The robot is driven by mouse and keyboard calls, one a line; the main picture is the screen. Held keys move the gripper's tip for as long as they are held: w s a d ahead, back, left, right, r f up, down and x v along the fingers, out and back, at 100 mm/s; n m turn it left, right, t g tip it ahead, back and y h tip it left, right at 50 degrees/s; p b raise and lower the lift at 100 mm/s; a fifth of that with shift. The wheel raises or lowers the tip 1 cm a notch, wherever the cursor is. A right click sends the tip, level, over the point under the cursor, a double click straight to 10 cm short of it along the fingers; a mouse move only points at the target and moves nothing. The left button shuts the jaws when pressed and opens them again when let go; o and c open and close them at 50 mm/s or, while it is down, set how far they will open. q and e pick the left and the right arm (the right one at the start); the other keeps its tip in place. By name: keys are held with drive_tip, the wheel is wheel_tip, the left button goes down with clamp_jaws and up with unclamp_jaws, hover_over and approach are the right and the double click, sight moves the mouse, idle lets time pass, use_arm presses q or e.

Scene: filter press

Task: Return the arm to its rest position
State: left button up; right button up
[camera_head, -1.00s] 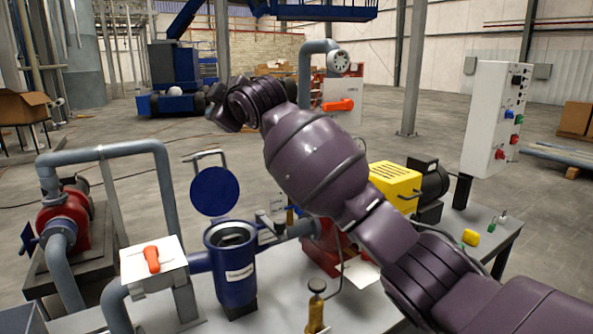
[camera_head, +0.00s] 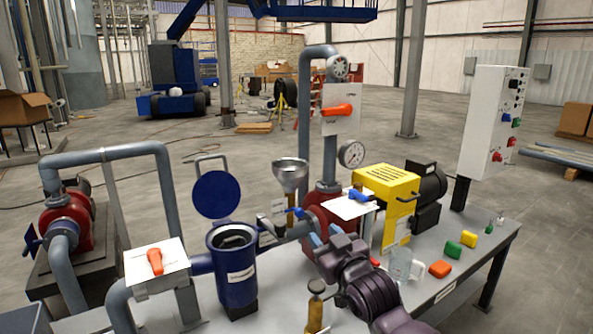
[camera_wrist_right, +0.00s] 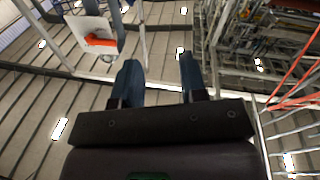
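My right arm comes in from the lower right in the head view. Its gripper (camera_head: 325,237) is low in front of the red pump (camera_head: 318,213), near the front half of the bench (camera_head: 283,314). In the right wrist view the two blue fingers of the gripper (camera_wrist_right: 160,80) stand well apart with nothing between them. Whether the gripper touches anything cannot be told. My left gripper is not in view.
The blue filter housing (camera_head: 235,270) stands open left of my arm, its round lid (camera_head: 215,193) raised. A control box (camera_head: 494,118) stands behind.

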drive_tip(key=s+d+f+m+g+h+p, duration=0.15)
drive_tip(key=s+d+f+m+h, duration=0.3)
drive_tip(key=s+d+f, duration=1.2)
drive_tip(key=s+d+f+g+h, duration=0.1)
drive_tip(key=s+d+f+g, duration=0.1)
drive_tip(key=s+f, duration=0.5)
drive_tip(key=s+d+f+m+g+h, duration=0.1)
drive_tip(key=s+f, duration=0.6)
drive_tip(key=s, duration=0.7)
drive_tip(key=shift+s+d+f+g+h, duration=0.15)
drive_tip(key=shift+s+d+g+h, duration=0.2)
drive_tip(key=shift+d+g+h, duration=0.35)
drive_tip(key=shift+d, duration=0.1)
